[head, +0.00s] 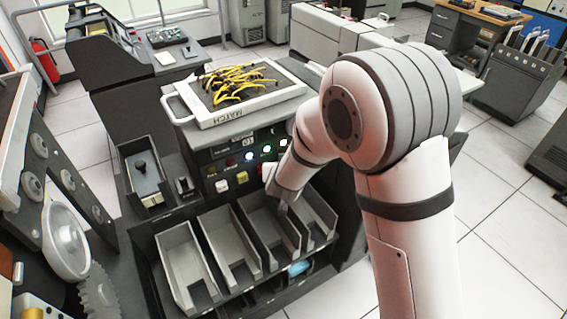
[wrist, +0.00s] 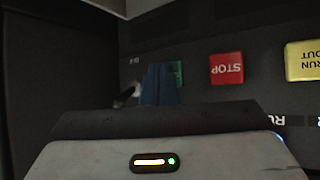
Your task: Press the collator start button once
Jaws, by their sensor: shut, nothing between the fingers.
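The collator (head: 205,150) stands at centre in the head view, with a row of lights and buttons on its front. In the wrist view, upside down, I see a green button (wrist: 179,72), a red STOP button (wrist: 227,68) and a yellow RUN OUT button (wrist: 304,61). My gripper (wrist: 160,82) is shut and empty, its fingertips in front of the green button and hiding most of it. I cannot tell whether they touch it. In the head view my arm's wrist is close to the panel's right part, and the fingertips cannot be made out there.
A plugboard (head: 250,110) with yellow wires, marked MATCH, lies on top of the collator. Several open grey card pockets (head: 188,270) jut out below the panel, under my wrist. A card feed tray (head: 147,178) is at the left. Machinery with gears (head: 65,238) stands at the left edge.

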